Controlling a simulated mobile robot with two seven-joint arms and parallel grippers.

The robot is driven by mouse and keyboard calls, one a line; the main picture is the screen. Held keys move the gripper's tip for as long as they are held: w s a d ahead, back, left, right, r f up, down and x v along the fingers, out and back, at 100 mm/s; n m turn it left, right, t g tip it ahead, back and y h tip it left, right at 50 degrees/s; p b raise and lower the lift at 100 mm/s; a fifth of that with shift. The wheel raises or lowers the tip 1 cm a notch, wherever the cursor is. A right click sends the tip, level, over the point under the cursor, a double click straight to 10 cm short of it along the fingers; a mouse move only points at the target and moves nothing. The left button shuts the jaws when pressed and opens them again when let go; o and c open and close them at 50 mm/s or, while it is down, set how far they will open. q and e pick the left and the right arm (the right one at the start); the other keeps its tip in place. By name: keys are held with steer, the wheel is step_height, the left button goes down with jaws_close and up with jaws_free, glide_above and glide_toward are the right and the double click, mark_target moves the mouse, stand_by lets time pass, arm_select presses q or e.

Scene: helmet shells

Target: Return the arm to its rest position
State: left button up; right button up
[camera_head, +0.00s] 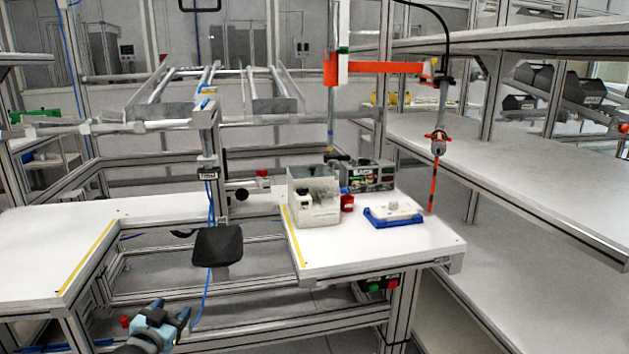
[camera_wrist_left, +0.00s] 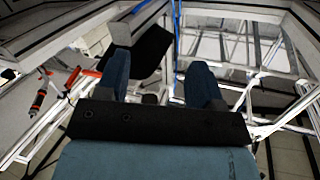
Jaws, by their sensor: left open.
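My left gripper (camera_head: 173,317) shows at the bottom of the head view, below and in front of the work table's gap. Its two blue fingers stand apart and hold nothing. My right gripper does not show in either view.
A dark flat panel (camera_head: 218,246) stands in the table gap just above the gripper. The white table (camera_head: 340,250) carries a beige bin (camera_head: 314,196) and a blue tray (camera_head: 380,219). An orange-handled tool (camera_head: 437,145) hangs at right, near grey shelves (camera_head: 540,190).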

arm_select(q)
steer(key=s+d+f+g+h, duration=0.1)
steer(key=s+d+f+h, duration=0.1)
steer(key=s+d, duration=0.65)
steer(key=s+d+f+h, duration=0.15)
steer(key=s+d, duration=0.45)
steer(key=s, duration=0.6)
steer(key=s+d+r+h, duration=0.1)
steer(key=s+d+r, duration=0.1)
steer(key=s, duration=0.4)
steer(key=s+d+r, duration=0.2)
steer(key=s+d, duration=0.1)
steer(key=s, duration=0.2)
steer(key=s+a+r+g+y+p, duration=0.1)
steer(key=r+p, duration=0.5)
steer(key=p, duration=1.1)
steer(key=s+a+r+n+g+y+p, duration=0.1)
steer(key=s+a+r+g+p, duration=0.3)
steer(key=p, duration=1.2)
step_height(320, 180, up, 2)
steer(key=shift+s+a+y+p, duration=0.15)
steer(key=shift+a+y+p, duration=0.2)
steer(key=shift+y, duration=0.2)
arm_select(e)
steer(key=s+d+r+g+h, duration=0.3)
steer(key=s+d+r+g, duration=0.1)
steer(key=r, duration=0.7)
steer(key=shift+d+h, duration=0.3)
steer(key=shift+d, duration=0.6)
